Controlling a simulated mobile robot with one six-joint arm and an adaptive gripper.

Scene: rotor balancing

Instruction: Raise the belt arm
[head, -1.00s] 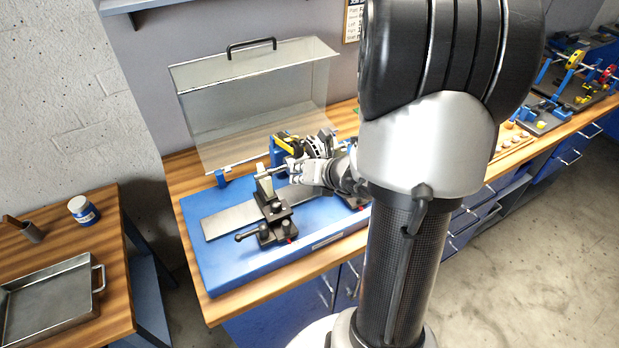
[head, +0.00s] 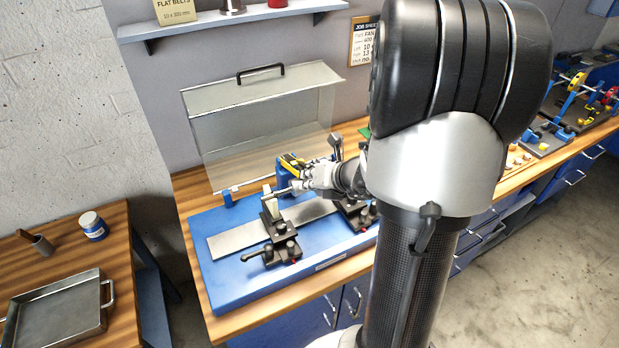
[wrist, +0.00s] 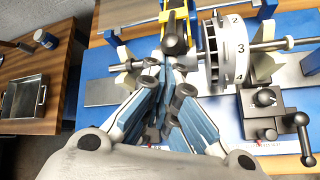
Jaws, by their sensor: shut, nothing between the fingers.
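The belt arm (wrist: 176,22) is yellow and blue with a dark roller at its near end, at the top middle of the wrist view. In the head view a yellow part of it (head: 291,161) shows behind my gripper (head: 298,186). In the wrist view my gripper (wrist: 166,84) is shut and empty, its blue-padded fingers just below the roller. I cannot tell whether they touch it. The rotor (wrist: 235,52), a disc with numbers 2, 3 and 4 on its rim, sits on a steel shaft (wrist: 276,44) right of the belt arm. In the head view my gripper mostly hides the rotor.
The blue base (head: 222,276) carries a steel rail (head: 232,240) and black clamp stands (head: 283,250). A clear guard with a black handle (head: 262,70) stands behind. A tray (head: 60,305) and a jar (head: 93,226) are on the left table.

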